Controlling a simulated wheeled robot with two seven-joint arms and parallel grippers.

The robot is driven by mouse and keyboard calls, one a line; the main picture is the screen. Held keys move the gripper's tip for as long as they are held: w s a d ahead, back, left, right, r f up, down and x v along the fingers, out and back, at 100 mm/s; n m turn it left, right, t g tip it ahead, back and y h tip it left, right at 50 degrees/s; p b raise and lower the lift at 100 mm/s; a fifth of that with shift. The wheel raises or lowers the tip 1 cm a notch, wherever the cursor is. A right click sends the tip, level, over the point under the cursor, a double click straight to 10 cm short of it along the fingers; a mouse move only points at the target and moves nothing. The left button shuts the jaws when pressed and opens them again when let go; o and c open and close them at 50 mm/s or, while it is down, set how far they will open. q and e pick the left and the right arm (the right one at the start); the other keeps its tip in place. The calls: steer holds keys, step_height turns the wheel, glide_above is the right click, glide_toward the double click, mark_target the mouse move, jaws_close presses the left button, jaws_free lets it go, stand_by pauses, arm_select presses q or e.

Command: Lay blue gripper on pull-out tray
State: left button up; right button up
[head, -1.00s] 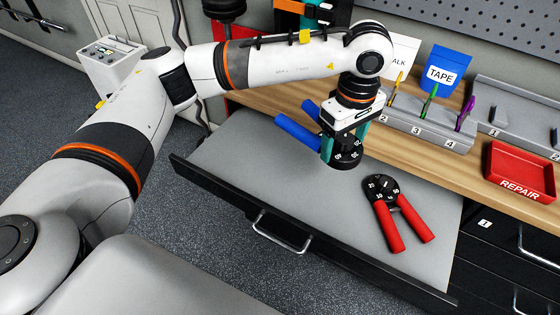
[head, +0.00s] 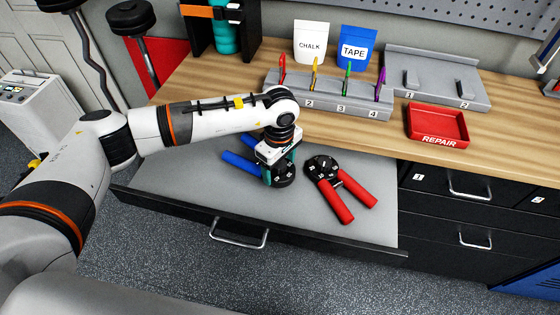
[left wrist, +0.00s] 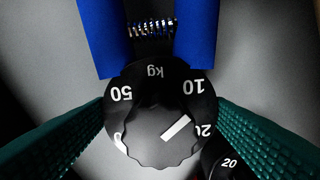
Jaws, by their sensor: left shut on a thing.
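The blue gripper (head: 240,163), a hand-grip trainer with two blue handles and a black kg dial, is in my left gripper (head: 279,167), over the grey pull-out tray (head: 175,185). Its handles point to the back left in the head view. In the left wrist view, the blue gripper's dial (left wrist: 163,110) sits between my green fingers, which are shut on it. The dial is close to the tray surface; I cannot tell whether it touches. My right gripper is not in view.
A similar red-handled gripper (head: 342,187) lies on the tray just right of the blue one. The wooden bench behind holds a grey rack (head: 325,104) with coloured clips, chalk and tape packets, and a red REPAIR tray (head: 437,124). The tray's left part is clear.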

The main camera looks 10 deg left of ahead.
arm_select(q)
steer(key=shift+w+f+p, duration=0.3)
steer(key=shift+w+p, duration=0.1)
steer(key=shift+w, duration=0.2)
steer(key=shift+f, duration=0.25)
steer(key=shift+f+b, duration=0.2)
steer(key=shift+b, duration=0.1)
steer(key=o, duration=1.1)
steer(key=shift+c, duration=0.2)
steer(key=shift+r, duration=0.1)
